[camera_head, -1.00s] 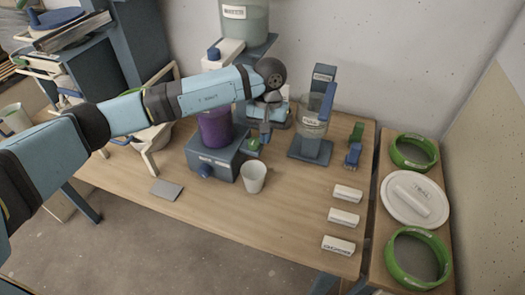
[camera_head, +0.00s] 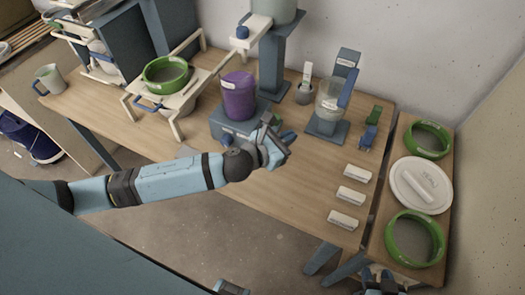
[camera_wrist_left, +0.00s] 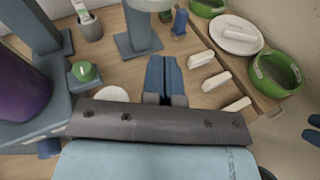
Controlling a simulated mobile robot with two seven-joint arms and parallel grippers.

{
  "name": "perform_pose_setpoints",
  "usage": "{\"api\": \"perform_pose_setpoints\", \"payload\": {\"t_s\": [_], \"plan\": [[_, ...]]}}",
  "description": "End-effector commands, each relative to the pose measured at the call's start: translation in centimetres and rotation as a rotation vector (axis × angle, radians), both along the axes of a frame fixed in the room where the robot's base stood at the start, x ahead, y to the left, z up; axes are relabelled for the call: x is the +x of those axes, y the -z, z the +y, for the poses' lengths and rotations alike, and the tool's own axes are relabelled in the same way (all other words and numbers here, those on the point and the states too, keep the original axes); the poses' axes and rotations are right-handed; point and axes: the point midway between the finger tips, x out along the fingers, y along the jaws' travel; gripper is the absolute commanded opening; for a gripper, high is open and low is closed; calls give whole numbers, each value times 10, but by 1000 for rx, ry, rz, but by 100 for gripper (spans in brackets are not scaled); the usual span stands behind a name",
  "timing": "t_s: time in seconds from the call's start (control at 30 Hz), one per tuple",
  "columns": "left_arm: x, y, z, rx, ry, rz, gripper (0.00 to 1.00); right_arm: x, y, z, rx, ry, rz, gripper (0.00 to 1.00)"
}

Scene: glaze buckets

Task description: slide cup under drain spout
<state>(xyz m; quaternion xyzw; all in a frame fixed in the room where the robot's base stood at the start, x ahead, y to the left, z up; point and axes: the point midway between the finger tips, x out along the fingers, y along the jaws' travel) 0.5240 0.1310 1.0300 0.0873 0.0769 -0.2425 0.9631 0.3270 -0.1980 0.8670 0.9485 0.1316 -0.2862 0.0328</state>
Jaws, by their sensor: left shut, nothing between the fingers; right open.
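The purple bucket (camera_head: 238,97) sits on a blue-grey base (camera_head: 228,124). A green round part (camera_wrist_left: 84,72) shows beside that base in the left wrist view; I cannot tell whether it belongs to the drain spout. The white cup is hidden behind my left gripper in the head view. A white round rim (camera_wrist_left: 112,94), probably the cup's, shows partly in the left wrist view, cut off by my gripper body. My left gripper (camera_head: 280,143) is shut and empty, in front of the bucket base and right of that rim. My right gripper (camera_head: 380,280) is open, low at the bottom edge.
Several white labelled blocks (camera_head: 351,196) lie at the table's right side. A blue stand with a clear container (camera_head: 328,102) is behind them. A side board holds green rings (camera_head: 414,238) and a white plate (camera_head: 405,176). Bare table lies between gripper and blocks.

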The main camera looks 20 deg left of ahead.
Motion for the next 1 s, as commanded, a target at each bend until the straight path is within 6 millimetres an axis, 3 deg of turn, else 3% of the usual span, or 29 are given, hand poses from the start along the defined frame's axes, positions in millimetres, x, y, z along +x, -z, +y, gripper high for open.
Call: {"api": "perform_pose_setpoints", "payload": {"t_s": [0.1,0.2,0.4,0.57,1.0], "plan": [[-35,35,39,-10,-228,265,0,0,-13,0,0,1,-1,43],[-64,58,62,7,-360,439,0,0,-17,0,0,1,-2,43],[-96,79,81,37,-474,603,0,0,-21,0,1,1,-4,43],[-88,90,82,40,-482,613,0,0,-22,0,1,2,-4,43],[-24,153,78,38,-482,612,0,0,-26,-1,0,4,-4,43]]}}
